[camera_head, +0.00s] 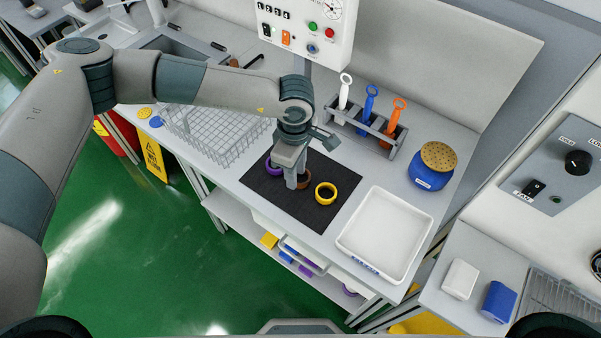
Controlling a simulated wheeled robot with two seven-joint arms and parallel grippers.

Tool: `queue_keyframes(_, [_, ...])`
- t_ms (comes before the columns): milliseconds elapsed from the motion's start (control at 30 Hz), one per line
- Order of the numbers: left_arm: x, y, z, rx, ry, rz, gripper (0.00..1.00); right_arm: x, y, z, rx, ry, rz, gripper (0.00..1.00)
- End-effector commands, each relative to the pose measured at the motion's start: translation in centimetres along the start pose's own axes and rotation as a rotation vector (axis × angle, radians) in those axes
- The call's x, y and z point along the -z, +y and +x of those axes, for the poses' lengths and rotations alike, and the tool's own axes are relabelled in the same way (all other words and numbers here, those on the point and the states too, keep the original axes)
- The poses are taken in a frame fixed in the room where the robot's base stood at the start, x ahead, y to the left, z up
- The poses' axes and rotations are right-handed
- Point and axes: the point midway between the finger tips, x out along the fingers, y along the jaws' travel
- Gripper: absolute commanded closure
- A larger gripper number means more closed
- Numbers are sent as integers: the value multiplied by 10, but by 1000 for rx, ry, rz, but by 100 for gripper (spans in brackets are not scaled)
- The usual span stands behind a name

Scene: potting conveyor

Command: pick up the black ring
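A dark mat (262,185) lies on the workbench with rings on it. A purple ring (269,168) is just left of my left gripper. A brown ring (305,181) is partly hidden behind the fingers. A yellow ring (326,194) lies to the right, apart from the gripper. I cannot make out a black ring; the dark mat or the gripper could hide one. My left gripper (292,184) points down over the mat among the rings. Its fingers overlap from this angle, so its opening and any hold are unclear. My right gripper is out of view.
A white tray (421,228) stands right of the mat, a wire basket (188,150) left. Behind are a grey rack (359,123) with handled tools and a blue jar (429,179). A control box (287,41) hangs above the bench.

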Motion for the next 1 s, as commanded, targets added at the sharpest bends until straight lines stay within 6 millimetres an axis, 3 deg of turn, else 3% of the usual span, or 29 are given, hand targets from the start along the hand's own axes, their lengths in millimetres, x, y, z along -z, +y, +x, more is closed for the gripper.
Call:
queue_keyframes(100, [-2,-2,11,3,0,0,71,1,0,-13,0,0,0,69])
queue_keyframes(300, [-2,-1,25,0,0,1,71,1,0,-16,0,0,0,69])
queue_keyframes(733, [-1,-1,26,0,0,1,71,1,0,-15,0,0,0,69])
queue_keyframes(767, [-1,-1,26,0,0,1,74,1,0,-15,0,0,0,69])
queue_keyframes(867, [-1,-1,26,0,0,1,97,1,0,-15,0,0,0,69])
queue_keyframes(1000, [-1,-1,26,0,0,1,100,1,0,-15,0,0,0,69])
